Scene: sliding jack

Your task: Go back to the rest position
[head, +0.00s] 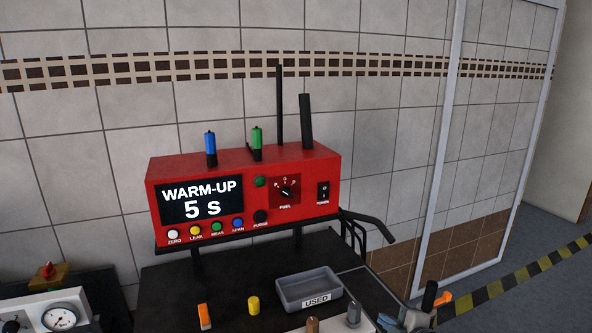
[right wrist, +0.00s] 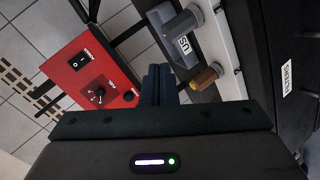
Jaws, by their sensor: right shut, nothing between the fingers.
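My right gripper (right wrist: 159,74) is shut, with its dark fingers together and nothing between them. In the right wrist view it points toward the space between the red analyser (right wrist: 88,88) and the grey tray. In the head view I cannot make out this gripper clearly. My left gripper is not in view. The red analyser stands at the centre of the head view (head: 325,165), and its screen (head: 200,202) reads "WARM-UP 5 S".
A grey tray (head: 309,283) marked USED lies on the black cart top (head: 165,290). An orange piece (head: 204,316), a yellow cylinder (head: 254,305) and a grey cylinder (head: 354,313) stand near it. A gauge unit (head: 55,315) is at lower left. Tiled wall stands behind.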

